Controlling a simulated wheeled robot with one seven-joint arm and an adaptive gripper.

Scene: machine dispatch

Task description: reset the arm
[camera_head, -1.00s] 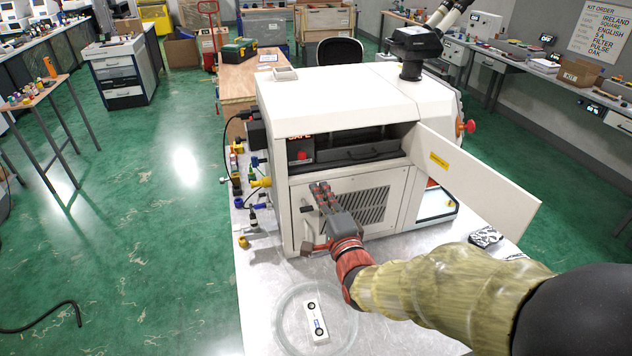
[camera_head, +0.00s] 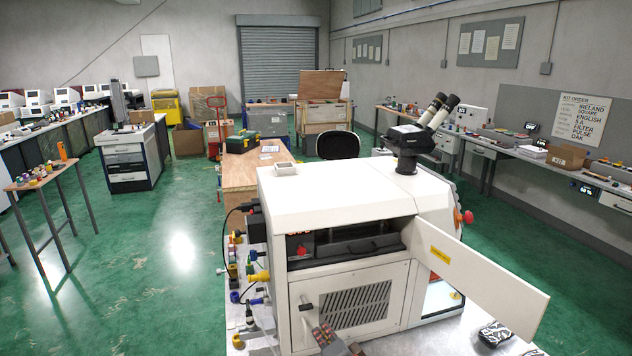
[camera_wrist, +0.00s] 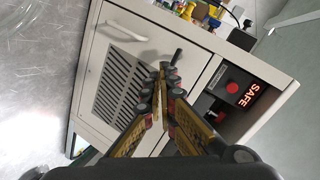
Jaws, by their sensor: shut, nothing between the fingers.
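My gripper (camera_head: 326,336) shows at the bottom edge of the head view, in front of the white machine's (camera_head: 345,195) lower vented panel. In the wrist view the fingers of my gripper (camera_wrist: 162,72) come together and hold nothing. A lit SAFE sign (camera_wrist: 251,96) and a red button (camera_wrist: 232,87) show in the machine's open upper bay. Most of my arm is below the head view.
The machine's upper door (camera_head: 490,285) stands open, sticking out to the right. Coloured fittings and cables (camera_head: 258,278) line its left side. A black-and-white patterned item (camera_head: 494,334) lies on the metal table at right. Open green floor (camera_head: 150,260) lies to the left.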

